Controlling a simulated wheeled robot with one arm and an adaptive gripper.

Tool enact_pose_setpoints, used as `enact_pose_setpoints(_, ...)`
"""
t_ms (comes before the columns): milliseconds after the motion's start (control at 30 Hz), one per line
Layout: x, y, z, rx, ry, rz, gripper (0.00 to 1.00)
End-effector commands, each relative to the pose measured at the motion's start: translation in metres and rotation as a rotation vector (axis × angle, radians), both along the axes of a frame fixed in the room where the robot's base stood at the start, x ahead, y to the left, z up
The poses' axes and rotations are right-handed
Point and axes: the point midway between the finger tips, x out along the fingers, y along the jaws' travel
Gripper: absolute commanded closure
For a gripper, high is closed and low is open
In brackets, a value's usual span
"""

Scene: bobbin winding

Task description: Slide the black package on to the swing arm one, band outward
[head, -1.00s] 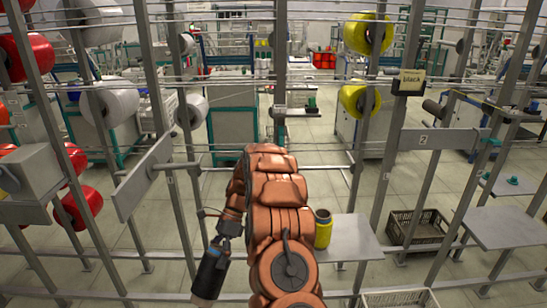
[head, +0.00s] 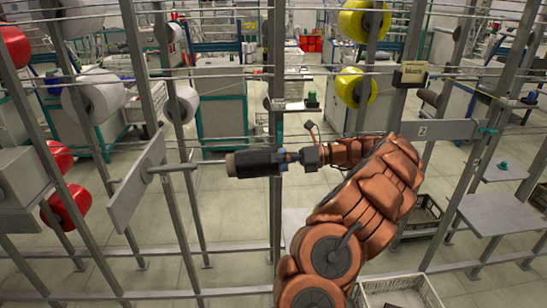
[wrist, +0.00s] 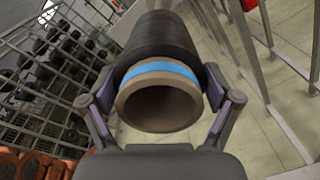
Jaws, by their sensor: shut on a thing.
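The black package (head: 257,163) lies sideways in my gripper (head: 282,161), which is shut on its right end. A tan core shows at its left end. Its blue band is at the gripper end, and the wrist view shows the band (wrist: 160,68) around the hollow tan core (wrist: 160,108), facing me, between the two fingers. The swing arm's grey plate (head: 136,190) is at left, and its thin rod (head: 176,168) points right, roughly level with the package. The rod reaches close to the package's left end; whether it enters the core cannot be told.
Upright posts and thin rails of the creel frame stand around the package. A plate marked 2 (head: 436,131) is at right. Yellow packages (head: 363,20) hang above, white ones (head: 95,95) and red ones (head: 68,205) at left. A crate (head: 400,290) is at the bottom.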

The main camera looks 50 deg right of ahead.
Motion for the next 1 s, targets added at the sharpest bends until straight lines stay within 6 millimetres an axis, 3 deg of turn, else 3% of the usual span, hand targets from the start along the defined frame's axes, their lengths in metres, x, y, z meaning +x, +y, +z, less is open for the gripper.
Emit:
enact_pose_setpoints(233,0.006,0.006,-0.004,0.003,-0.004,-0.009,0.77)
enact_pose_setpoints(733,0.045,0.048,-0.010,0.002,-0.001,-0.005,0.77)
enact_pose_setpoints(1000,0.044,0.046,-0.004,0.002,-0.001,-0.007,0.77)
